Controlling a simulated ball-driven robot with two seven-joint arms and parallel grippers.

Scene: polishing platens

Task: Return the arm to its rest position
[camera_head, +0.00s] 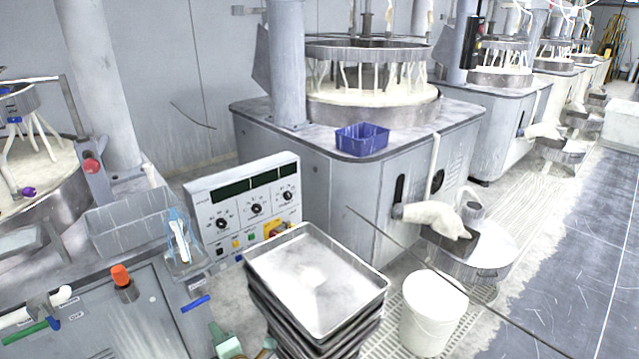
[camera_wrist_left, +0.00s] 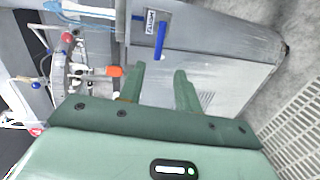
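My left gripper (camera_head: 230,345) is at the bottom edge of the head view, left of the stack of metal trays; only a small green part of it shows there. In the left wrist view, my left gripper (camera_wrist_left: 160,70) has its two green fingers apart with nothing between them. The grey cabinet (camera_wrist_left: 205,85) with a blue handle (camera_wrist_left: 160,38) lies beyond the fingers. My right gripper is in neither view.
A stack of metal trays (camera_head: 315,270) stands close to the right of the gripper. A control panel (camera_head: 250,205), a grey bin (camera_head: 130,225) and a polishing machine (camera_head: 330,180) with a blue basket (camera_head: 362,140) stand behind. A white bucket (camera_head: 432,315) stands at right.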

